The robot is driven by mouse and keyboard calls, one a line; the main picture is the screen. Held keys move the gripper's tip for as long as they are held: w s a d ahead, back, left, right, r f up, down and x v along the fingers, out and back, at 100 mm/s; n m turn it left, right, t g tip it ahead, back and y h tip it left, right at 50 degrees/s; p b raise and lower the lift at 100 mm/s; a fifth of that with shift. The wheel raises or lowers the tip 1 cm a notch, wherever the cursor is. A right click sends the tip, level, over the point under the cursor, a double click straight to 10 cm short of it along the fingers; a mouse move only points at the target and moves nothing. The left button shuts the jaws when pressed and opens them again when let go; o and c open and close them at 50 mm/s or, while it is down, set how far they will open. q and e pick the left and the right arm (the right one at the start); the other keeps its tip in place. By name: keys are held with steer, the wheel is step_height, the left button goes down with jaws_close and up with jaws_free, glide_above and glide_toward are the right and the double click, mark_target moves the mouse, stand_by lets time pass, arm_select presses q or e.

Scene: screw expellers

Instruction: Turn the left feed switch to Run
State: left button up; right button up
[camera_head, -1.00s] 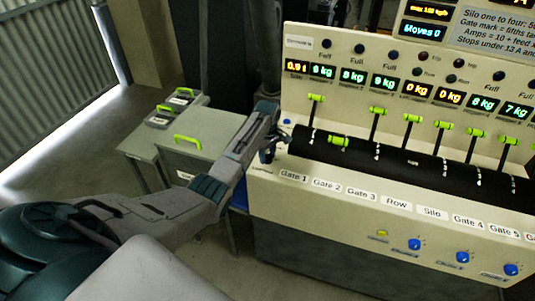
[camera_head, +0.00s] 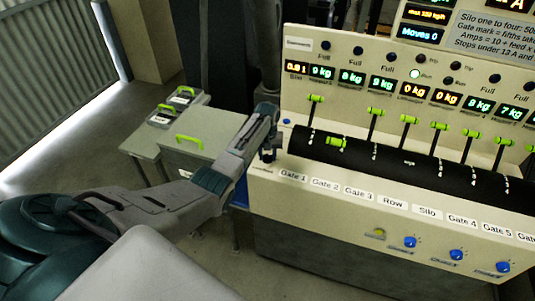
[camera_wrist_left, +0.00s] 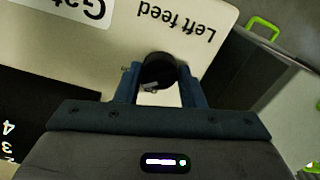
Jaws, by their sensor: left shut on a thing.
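The left feed switch is a dark round knob (camera_wrist_left: 158,70) on the cream panel in the left wrist view. The "Left feed" label (camera_wrist_left: 175,24) beside it appears upside down there. My left gripper (camera_wrist_left: 158,88) is shut on the knob, one blue finger on each side. In the head view my left gripper (camera_head: 268,154) is at the left end of the console (camera_head: 262,187) and hides the switch. A Run lamp (camera_head: 415,73) on the upper panel is lit. The switch's exact pointing direction is hard to read. My right gripper is out of view.
Several green-handled gate levers (camera_head: 376,112) stand along the black curved strip (camera_head: 385,160) right of my gripper. Blue knobs (camera_head: 456,254) line the lower front. A grey cabinet with a green handle (camera_head: 190,141) stands left of the console.

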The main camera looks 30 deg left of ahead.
mark_target(268, 155)
arm_select(q)
steer(key=shift+r+m, duration=0.1)
steer(key=shift+m, duration=0.5)
steer(key=shift+w, duration=0.1)
steer(key=o, duration=1)
step_height(268, 155, up, 11)
steer(key=b, duration=0.3)
